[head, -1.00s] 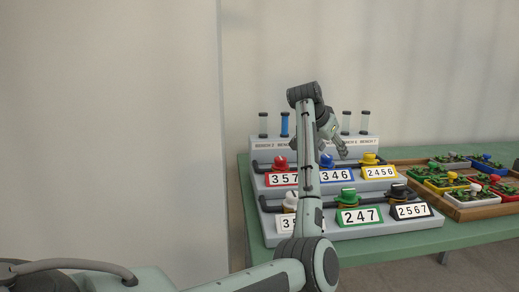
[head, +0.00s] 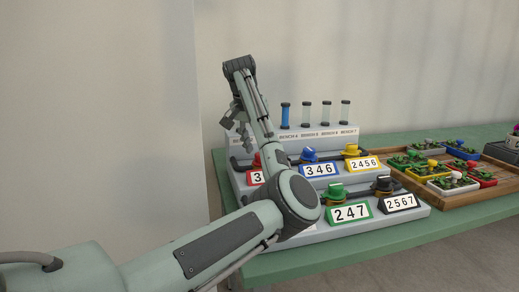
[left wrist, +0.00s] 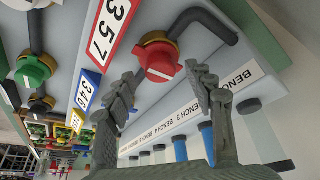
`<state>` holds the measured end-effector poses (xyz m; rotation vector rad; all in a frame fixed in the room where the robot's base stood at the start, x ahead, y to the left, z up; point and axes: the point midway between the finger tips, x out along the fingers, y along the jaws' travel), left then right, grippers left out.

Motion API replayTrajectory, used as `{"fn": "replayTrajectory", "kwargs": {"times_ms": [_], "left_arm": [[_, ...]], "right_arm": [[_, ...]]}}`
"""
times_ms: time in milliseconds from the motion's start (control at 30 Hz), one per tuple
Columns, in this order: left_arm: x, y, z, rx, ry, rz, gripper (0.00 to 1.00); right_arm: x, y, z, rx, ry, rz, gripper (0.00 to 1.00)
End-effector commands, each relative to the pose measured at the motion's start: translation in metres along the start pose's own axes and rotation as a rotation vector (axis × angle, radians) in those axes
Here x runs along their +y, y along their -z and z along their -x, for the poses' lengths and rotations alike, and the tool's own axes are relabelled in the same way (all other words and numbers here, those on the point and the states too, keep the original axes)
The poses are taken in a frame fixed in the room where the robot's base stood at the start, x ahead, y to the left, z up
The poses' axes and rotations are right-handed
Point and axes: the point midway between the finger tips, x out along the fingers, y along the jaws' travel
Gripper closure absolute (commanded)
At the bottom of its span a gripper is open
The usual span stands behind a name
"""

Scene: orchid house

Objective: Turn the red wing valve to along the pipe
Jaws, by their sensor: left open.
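The red wing valve (left wrist: 160,58) sits on a brass collar beside the red-framed 357 card (left wrist: 108,28) in the left wrist view. A dark pipe (left wrist: 207,24) runs close by it; I cannot tell the wing's exact angle to the pipe. In the head view my arm hides most of the valve and part of its card (head: 256,178). My left gripper (head: 236,118) is open and empty, above the left end of the stepped stand. In the left wrist view its fingers point toward the valve, one on either side, apparently apart from it. My right gripper is not in view.
Blue (head: 310,155), yellow (head: 352,150), green (head: 337,191) and black (head: 384,184) valves stand nearby on the stand. Upright tubes (head: 326,113) line its back. A wooden tray (head: 467,198) with plant pots lies to the right on the green table (head: 395,242).

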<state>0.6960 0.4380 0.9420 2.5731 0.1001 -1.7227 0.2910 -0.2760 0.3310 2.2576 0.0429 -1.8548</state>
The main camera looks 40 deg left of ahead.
Motion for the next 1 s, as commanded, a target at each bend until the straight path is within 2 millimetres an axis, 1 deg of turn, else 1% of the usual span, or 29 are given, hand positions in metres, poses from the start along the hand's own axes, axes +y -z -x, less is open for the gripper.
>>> {"fn": "replayTrajectory", "kwargs": {"times_ms": [33, 133, 367, 400, 700, 800, 1000], "left_arm": [[0.0004, -0.0002, -0.0046, -0.001, -0.001, 0.0, 0.46], [0.0001, 0.0002, -0.0093, 0.001, 0.0, 0.0, 0.46], [-0.0001, 0.0002, -0.0108, 0.002, 0.0, 0.0, 0.46], [-0.0001, 0.0002, -0.0108, 0.002, 0.0, 0.0, 0.47], [-0.0002, 0.0001, -0.0106, 0.002, 0.0, 0.001, 0.84], [-0.0002, 0.0001, -0.0105, 0.002, 0.0, 0.001, 0.95], [0.0, 0.0, -0.0106, 0.001, 0.006, 0.014, 0.95]], "right_arm": [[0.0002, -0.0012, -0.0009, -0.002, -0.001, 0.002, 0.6], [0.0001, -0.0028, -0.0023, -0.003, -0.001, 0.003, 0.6], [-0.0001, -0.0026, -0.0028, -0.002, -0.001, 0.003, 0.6], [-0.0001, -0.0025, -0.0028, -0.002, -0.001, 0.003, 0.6], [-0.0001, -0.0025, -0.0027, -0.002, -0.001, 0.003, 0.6], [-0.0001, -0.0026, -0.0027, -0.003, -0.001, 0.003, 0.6], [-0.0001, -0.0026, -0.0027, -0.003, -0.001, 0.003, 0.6]]}}
